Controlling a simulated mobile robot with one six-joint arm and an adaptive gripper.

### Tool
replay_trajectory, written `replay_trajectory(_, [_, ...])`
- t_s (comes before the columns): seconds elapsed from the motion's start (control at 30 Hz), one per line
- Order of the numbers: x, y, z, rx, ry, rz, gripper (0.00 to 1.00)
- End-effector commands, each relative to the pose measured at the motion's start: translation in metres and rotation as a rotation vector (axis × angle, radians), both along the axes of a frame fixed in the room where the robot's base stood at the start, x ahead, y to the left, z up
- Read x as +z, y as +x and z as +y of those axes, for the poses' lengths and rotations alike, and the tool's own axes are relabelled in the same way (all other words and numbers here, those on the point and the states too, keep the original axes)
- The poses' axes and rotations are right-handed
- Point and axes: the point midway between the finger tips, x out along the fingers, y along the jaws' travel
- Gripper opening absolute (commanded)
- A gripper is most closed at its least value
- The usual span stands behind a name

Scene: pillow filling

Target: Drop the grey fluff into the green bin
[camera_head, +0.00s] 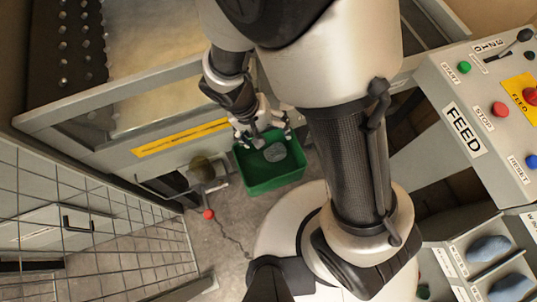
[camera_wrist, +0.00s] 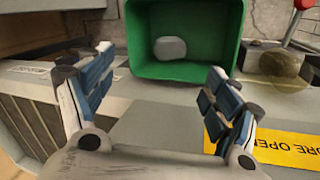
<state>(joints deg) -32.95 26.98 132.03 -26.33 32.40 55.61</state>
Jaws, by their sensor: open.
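The green bin (camera_head: 262,184) stands on the floor below the grey machine. It also shows at the top of the wrist view (camera_wrist: 229,40). The grey fluff (camera_head: 275,152) appears inside the bin's opening in the head view. In the wrist view the grey fluff (camera_wrist: 170,48) lies against the green inside of the bin, clear of the fingers. My gripper (camera_head: 264,135) is over the machine-side edge of the bin. In the wrist view my gripper (camera_wrist: 155,85) has its two fingers spread wide with nothing between them.
The grey machine with a yellow label (camera_head: 182,137) stands behind the bin. A brownish round lump (camera_head: 202,168) and a red-knobbed lever (camera_head: 208,214) are left of the bin. A wire mesh fence (camera_head: 85,225) is at lower left. A control panel (camera_head: 480,100) is at right.

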Motion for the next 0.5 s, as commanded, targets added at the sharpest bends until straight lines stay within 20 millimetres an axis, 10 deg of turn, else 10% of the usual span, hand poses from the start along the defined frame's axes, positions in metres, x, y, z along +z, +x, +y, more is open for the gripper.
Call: replay_trajectory(0.5, [0.048, -0.001, 0.014, 0.000, 0.000, 0.001, 0.82])
